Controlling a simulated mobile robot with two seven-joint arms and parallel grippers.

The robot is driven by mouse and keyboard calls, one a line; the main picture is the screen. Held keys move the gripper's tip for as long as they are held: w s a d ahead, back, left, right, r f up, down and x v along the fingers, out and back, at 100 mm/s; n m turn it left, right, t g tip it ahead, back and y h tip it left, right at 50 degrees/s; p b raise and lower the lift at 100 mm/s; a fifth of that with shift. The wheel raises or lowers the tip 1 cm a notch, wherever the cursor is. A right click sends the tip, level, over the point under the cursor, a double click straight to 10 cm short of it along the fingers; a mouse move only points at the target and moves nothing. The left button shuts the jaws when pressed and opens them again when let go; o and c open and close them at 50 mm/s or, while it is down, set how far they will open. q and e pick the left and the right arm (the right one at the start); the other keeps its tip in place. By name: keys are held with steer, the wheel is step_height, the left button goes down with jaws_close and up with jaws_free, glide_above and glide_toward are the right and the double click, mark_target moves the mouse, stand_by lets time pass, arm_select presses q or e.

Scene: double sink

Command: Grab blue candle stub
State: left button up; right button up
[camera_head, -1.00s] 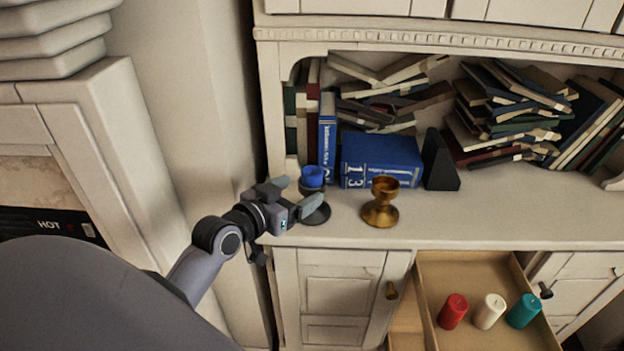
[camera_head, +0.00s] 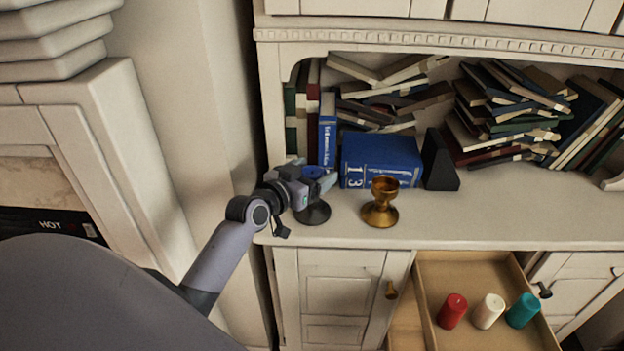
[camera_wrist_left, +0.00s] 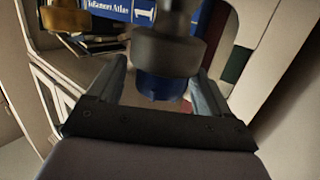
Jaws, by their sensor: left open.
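The blue candle stub (camera_head: 313,172) sits in a dark candle holder (camera_head: 312,213) on the cabinet's counter, at its left end. My left gripper (camera_head: 315,174) is at the stub's height, with its open fingers on either side of it and partly hiding it. In the left wrist view, which looks upside down, the blue stub (camera_wrist_left: 160,88) lies between the two fingertips (camera_wrist_left: 158,80), with visible space beside it. The holder's dark cup (camera_wrist_left: 165,52) is just beyond. My right gripper is not in view.
A brass goblet-shaped holder (camera_head: 380,205) stands to the right. Blue books (camera_head: 380,158) and a black bookend (camera_head: 438,162) are behind. An open drawer (camera_head: 475,265) below holds red (camera_head: 452,311), white (camera_head: 488,311) and teal (camera_head: 523,310) candles. The counter at right is clear.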

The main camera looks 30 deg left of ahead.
arm_select(q)
steer(key=c, duration=1.1)
steer(key=shift+o, duration=0.2)
steer(key=shift+r, duration=0.1)
